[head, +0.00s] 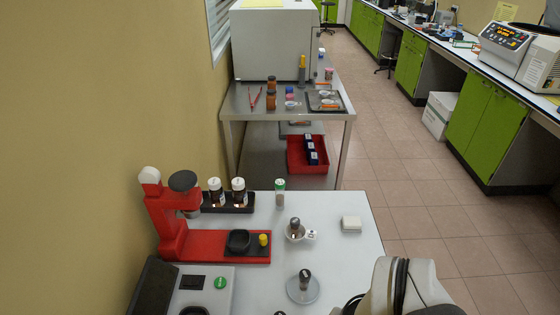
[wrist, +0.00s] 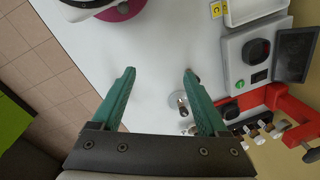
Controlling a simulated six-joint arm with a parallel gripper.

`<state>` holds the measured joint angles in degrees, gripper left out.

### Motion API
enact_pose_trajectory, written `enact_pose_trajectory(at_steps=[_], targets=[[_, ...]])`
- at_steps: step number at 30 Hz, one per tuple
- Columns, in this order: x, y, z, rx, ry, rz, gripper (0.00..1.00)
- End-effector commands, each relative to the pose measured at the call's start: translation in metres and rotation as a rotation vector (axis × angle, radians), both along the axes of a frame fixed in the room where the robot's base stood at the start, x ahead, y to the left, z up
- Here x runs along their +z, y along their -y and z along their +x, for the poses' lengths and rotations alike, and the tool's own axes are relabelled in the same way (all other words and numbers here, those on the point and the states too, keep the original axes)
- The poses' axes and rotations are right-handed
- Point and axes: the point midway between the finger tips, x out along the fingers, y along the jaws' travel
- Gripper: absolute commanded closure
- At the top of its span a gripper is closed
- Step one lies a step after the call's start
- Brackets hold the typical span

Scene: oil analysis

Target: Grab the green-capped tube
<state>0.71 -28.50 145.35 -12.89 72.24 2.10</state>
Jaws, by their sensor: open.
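The green-capped tube (head: 280,192) stands upright on the white table in the head view, right of the black rack (head: 240,206) with two white-capped brown bottles. It is clear with pale contents low down. I cannot make it out for sure in the wrist view. My gripper (wrist: 159,71) shows in the wrist view with two teal fingers spread wide and nothing between them but white tabletop. In the head view only a pale arm link shows at the lower right; the fingers are not seen there.
A red stand instrument (head: 215,246) is on the left of the table. A white block (head: 351,223) lies right. The table's right side is mostly clear.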

Motion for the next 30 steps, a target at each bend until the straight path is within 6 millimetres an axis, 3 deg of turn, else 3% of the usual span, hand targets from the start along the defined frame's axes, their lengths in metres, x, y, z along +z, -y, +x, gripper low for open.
enact_pose_trajectory(at_steps=[2, 6, 9, 12, 15, 18, 22, 30], targets=[[-0.009, 0.021, 0.053, 0.049, 0.104, -0.088, 0.23], [-0.029, 0.052, 0.200, 0.229, 0.450, -0.253, 0.23], [-0.046, 0.043, 0.290, 0.385, 0.713, -0.284, 0.23], [-0.063, 0.018, 0.345, 0.525, 0.943, -0.247, 0.23], [-0.075, -0.007, 0.369, 0.620, 1.106, -0.187, 0.23], [-0.081, -0.022, 0.375, 0.670, 1.191, -0.146, 0.23], [-0.089, -0.034, 0.392, 0.689, 1.220, -0.132, 0.23], [-0.116, -0.060, 0.454, 0.688, 1.219, -0.134, 0.23]])
